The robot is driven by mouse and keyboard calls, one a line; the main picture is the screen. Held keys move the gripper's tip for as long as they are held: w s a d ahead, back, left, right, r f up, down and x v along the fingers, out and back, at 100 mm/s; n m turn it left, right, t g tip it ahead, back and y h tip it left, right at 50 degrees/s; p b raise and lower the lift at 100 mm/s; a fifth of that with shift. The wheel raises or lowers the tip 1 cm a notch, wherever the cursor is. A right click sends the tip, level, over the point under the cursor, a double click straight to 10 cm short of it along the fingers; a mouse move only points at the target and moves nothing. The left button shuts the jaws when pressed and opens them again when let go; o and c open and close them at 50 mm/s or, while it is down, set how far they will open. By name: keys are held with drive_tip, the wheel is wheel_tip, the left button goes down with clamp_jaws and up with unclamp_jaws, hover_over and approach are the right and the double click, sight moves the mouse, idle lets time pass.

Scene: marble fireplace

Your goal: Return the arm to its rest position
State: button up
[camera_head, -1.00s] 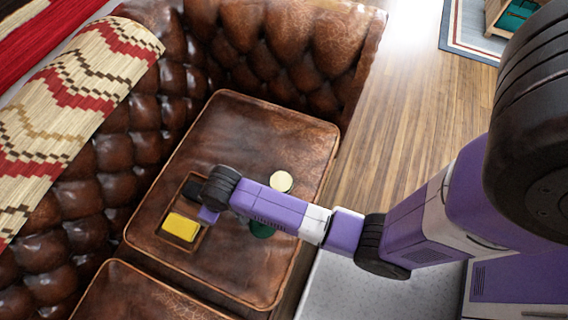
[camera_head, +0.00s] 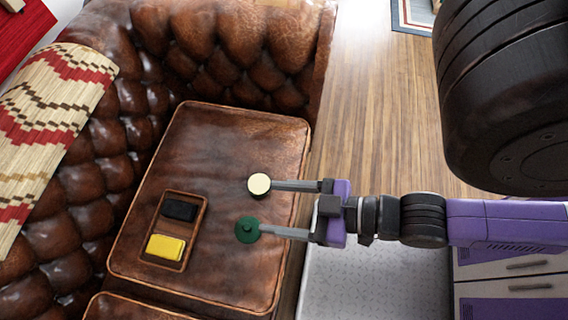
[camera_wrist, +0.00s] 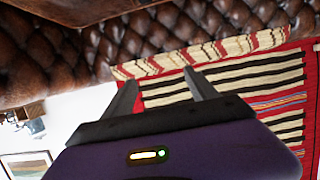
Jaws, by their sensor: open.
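My gripper (camera_head: 268,208) reaches in from the right in the head view, above the right side of the brown leather seat cushion (camera_head: 225,135). Its two grey fingers are wide apart with nothing between them. The fingertips overlap in the picture with a cream round item (camera_head: 259,184) and a dark green knobbed item (camera_head: 247,230); the height gap cannot be told. In the wrist view the open fingers (camera_wrist: 160,77) point toward the sofa back, with no object between them. My arm extends to the right in the head view.
A small wooden tray (camera_head: 204,218) on the cushion holds a black block (camera_head: 179,209) and a yellow block (camera_head: 165,247). The tufted sofa back (camera_head: 95,170) carries a patterned throw (camera_head: 45,125). Wooden floor (camera_head: 390,110) lies open to the right.

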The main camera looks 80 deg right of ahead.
drive_tip(key=r, duration=0.3)
drive_tip(key=shift+s+d+t, duration=0.1)
drive_tip(key=shift+s+t, duration=0.3)
drive_tip(key=shift+r, duration=0.15)
